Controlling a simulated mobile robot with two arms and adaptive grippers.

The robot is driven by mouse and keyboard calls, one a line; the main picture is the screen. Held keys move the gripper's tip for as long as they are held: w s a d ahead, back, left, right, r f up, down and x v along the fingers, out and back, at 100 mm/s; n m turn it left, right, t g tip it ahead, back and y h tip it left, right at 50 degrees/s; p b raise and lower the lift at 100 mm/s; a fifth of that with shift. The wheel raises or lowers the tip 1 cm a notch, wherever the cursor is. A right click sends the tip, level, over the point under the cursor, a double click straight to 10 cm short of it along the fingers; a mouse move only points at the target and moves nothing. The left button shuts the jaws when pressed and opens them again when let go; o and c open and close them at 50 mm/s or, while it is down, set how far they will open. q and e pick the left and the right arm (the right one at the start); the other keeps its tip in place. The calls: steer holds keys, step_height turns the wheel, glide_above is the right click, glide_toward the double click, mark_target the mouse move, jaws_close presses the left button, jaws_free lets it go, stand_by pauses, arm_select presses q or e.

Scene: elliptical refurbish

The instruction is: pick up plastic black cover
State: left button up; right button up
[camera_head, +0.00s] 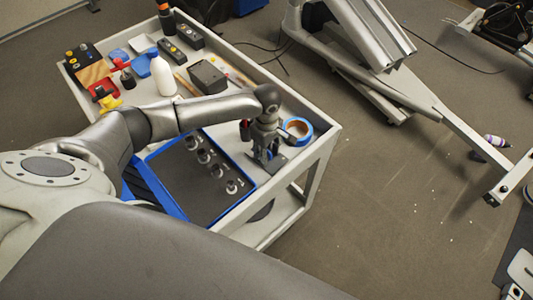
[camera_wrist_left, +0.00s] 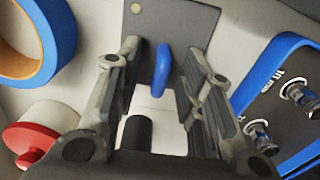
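A black, box-shaped piece (camera_head: 208,76) lies on the cart top in the head view; it could be the plastic black cover, but I cannot be sure. My left gripper (camera_head: 265,154) points down near the cart's front right corner, away from that piece. In the left wrist view its fingers (camera_wrist_left: 160,85) are apart. A dark flat plate (camera_wrist_left: 192,22) lies below and beyond them, with a blue upright part (camera_wrist_left: 161,72) showing between the fingers. A black cylinder end (camera_wrist_left: 137,132) also shows between them. I cannot tell whether the fingers touch anything. My right gripper is not in view.
A blue-edged tray (camera_head: 205,205) with metal fittings is left of the gripper. A blue tape roll (camera_head: 298,129) is close on its right. Open floor lies right of the cart.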

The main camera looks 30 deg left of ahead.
arm_select(q)
steer(key=shift+c, duration=0.3)
jaws_close()
stand_by(0.3)
